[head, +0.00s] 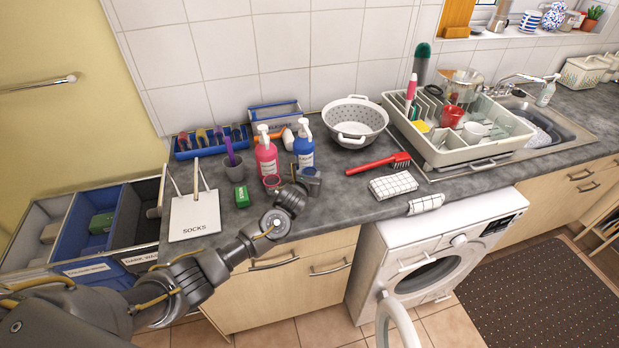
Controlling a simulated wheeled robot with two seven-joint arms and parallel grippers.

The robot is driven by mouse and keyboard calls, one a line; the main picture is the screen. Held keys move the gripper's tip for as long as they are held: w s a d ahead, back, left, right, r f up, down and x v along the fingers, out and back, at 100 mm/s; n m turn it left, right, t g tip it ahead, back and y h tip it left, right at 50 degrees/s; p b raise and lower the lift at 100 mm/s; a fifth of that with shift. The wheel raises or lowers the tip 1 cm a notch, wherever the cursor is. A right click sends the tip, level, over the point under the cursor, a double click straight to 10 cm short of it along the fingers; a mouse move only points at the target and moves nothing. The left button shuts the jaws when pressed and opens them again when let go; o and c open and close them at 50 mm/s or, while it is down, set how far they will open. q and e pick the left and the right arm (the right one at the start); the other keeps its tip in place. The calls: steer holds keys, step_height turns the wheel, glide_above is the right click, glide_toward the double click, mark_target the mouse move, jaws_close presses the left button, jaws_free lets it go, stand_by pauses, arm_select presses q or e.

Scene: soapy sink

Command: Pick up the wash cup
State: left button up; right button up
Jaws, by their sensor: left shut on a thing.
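My left gripper (302,184) reaches over the counter from the lower left. It is shut on a small dark bluish cup (312,177), which I take to be the wash cup. The gripper hides part of the cup, and I cannot tell whether it touches the counter. The cup is in front of a blue pump bottle (304,146). A small dark reddish cup (271,182) stands just left of the gripper, in front of a pink pump bottle (266,155). My right gripper is not in view.
A grey cup with a purple brush (233,170) and a green box (242,197) stand to the left. A colander (354,121), red brush (378,164), folded cloth (393,185) and dish rack (440,157) are to the right. The washing machine door (397,322) hangs open below.

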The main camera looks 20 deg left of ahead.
arm_select(q)
steer(key=shift+r, duration=0.65)
steer(key=s+r+p, duration=0.3)
steer(key=s+r, duration=0.8)
steer(key=s, duration=0.3)
steer(key=shift+a+r+p, duration=0.2)
steer(key=shift+r+p, duration=0.15)
